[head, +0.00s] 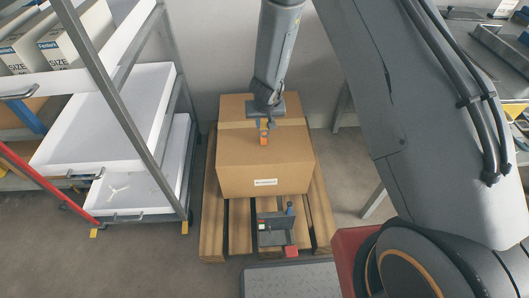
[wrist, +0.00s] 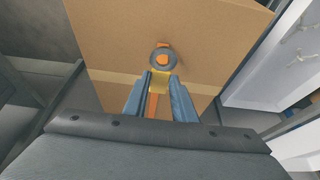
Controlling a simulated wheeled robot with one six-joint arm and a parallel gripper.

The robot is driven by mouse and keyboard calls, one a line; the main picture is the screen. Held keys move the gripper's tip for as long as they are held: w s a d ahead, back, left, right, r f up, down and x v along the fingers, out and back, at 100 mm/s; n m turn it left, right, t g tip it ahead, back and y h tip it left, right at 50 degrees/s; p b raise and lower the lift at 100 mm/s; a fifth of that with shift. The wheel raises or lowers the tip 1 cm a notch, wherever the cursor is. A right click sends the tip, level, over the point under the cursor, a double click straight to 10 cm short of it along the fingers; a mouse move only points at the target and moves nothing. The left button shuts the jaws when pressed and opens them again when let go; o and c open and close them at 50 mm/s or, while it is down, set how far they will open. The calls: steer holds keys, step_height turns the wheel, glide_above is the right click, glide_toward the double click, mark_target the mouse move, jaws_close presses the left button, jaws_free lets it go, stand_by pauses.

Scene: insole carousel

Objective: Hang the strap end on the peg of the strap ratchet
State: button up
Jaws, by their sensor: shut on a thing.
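My gripper (head: 265,123) is above the top of the cardboard box and points down. In the wrist view its two blue-grey fingers (wrist: 160,93) are shut on the yellow tab of the strap end, which has a grey ring (wrist: 163,59) beyond the fingertips. Orange strap shows between the fingers, and some orange shows through the ring. In the head view a small orange piece (head: 264,140) is just below the gripper. The strap ratchet (head: 274,232) is a grey device at the pallet's front, with a blue upright peg (head: 290,208) and a red block. The ring is well apart from the peg.
The cardboard box (head: 258,166) stands on a wooden pallet (head: 212,225). A rack with white trays (head: 125,117) and a red bar (head: 45,181) stands at left. A workbench stands at right. A grey plate (head: 290,278) lies before the pallet. Some floor is clear left of it.

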mark_target(264, 130)
step_height(264, 130, down, 5)
steer(key=b, duration=0.3)
steer(key=shift+f+b, duration=0.5)
steer(key=shift+f, duration=1.8)
steer(key=shift+f, duration=0.15)
steer(key=o, duration=1)
steer(key=shift+o, duration=0.2)
steer(key=shift+f+b, duration=0.1)
steer(key=shift+b, duration=0.25)
